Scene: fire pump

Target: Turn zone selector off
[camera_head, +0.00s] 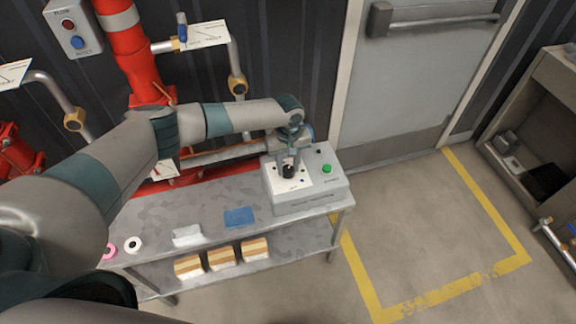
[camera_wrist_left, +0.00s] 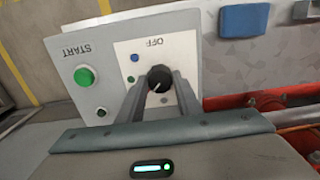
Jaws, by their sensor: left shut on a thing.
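The zone selector is a black round knob (camera_head: 288,171) on a white plate of a grey control box (camera_head: 312,205), which stands at the right end of a metal table. In the left wrist view the knob (camera_wrist_left: 159,79) has a pale pointer line, and the plate (camera_wrist_left: 133,60) reads "OFF" above it, upside down. My left gripper (camera_head: 288,166) reaches down from above and is shut on the knob. Its two fingers (camera_wrist_left: 160,88) sit on either side of the knob. The pointer's exact setting is hard to tell. My right gripper is not in view.
A green START button (camera_wrist_left: 84,76) is on the same box, beside the plate. The table (camera_head: 215,260) also holds a blue cloth (camera_head: 239,217), a white item (camera_head: 187,236) and tape rolls. Red pipes run behind.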

